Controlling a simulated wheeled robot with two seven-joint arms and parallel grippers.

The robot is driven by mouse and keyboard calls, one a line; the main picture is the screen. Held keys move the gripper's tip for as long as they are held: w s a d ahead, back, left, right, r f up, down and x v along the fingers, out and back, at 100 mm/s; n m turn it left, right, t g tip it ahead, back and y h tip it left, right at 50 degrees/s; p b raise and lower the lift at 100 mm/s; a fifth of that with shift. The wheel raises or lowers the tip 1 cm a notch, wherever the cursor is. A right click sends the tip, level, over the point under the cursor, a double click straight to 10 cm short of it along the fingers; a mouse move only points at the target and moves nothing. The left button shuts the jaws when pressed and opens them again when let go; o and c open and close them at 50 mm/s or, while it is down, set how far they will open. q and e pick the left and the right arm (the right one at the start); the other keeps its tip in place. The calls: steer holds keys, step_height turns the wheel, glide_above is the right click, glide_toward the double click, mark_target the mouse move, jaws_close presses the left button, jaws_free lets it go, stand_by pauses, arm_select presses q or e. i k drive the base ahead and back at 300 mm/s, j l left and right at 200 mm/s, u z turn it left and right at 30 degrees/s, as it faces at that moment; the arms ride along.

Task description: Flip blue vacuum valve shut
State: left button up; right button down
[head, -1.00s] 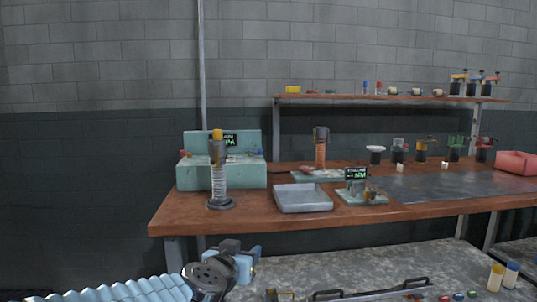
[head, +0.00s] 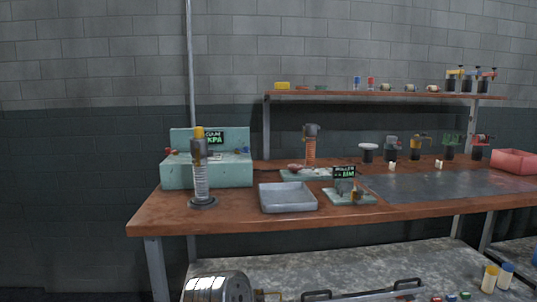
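The teal vacuum box (head: 178,177) stands at the left end of the wooden bench, with a black display with green text (head: 213,138) on its raised back panel. A small blue valve (head: 245,150) is on the right of the box top. A small red one (head: 171,151) is on the left. Both are too small to tell which way their handles are turned. A column with a yellow top (head: 199,135) stands in front of the box and covers part of it. Neither of my grippers is in view.
A grey tray (head: 287,197) lies right of the column. A small teal stand (head: 349,197) is beside it. A metal cylinder (head: 217,288) shows at the bottom edge. A lower grey surface (head: 370,270) is in front.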

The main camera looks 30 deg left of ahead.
mark_target(246, 149)
steer(key=u, duration=0.5)
steer(key=i+l+u, duration=0.1)
steer(key=u, duration=0.35)
steer(key=l+u, duration=0.15)
steer(key=u, duration=0.35)
